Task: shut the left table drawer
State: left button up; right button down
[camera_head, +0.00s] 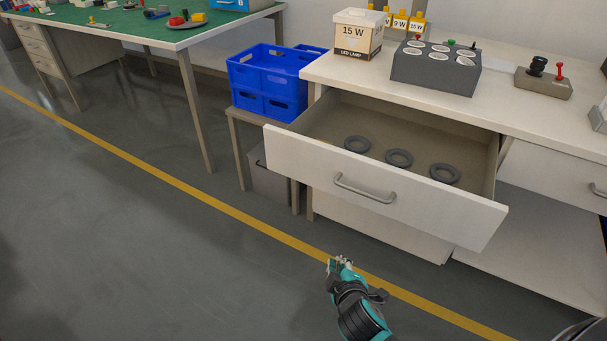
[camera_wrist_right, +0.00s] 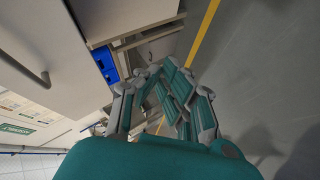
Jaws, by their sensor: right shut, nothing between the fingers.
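The left table drawer (camera_head: 334,205) is pulled well out from the white table in the head view. Its front has a grey bar handle (camera_head: 364,189), and several dark grey rings (camera_head: 398,158) lie inside. My right gripper (camera_head: 340,263) is in front of and below the drawer front, over the floor, apart from the handle. Its fingers are shut and empty. In the right wrist view the gripper (camera_wrist_right: 170,80) shows large, with a pale drawer front and its handle (camera_wrist_right: 42,75) at the left. My left gripper is out of view.
The white table (camera_head: 505,93) carries a 15 W lamp box (camera_head: 359,34), a grey block with several round sockets (camera_head: 435,68) and a small switch unit (camera_head: 543,83). Blue crates (camera_head: 268,80) stand on a stand left of the drawer. The floor in front is clear, with a yellow line.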

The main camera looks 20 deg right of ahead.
jog(key=w+a+r+n+t+y, duration=0.1)
jog(key=w+a+r+n+t, duration=0.2)
jog(key=r, duration=0.4)
jog(key=w+a+r+n+t, duration=0.1)
jog(key=w+r+n+t, duration=0.3)
jog(key=r, duration=0.3)
jog(key=n, duration=0.1)
send_near(306, 159)
jog(key=w+a, duration=0.3)
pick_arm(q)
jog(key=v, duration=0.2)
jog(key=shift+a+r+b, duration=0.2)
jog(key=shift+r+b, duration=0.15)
pick_arm(e)
jog(key=w+d, duration=0.2)
jog(key=d, duration=0.1)
jog(key=shift+d+r, duration=0.15)
jog(key=shift+d, duration=0.1)
jog(key=shift+w+d, duration=0.1)
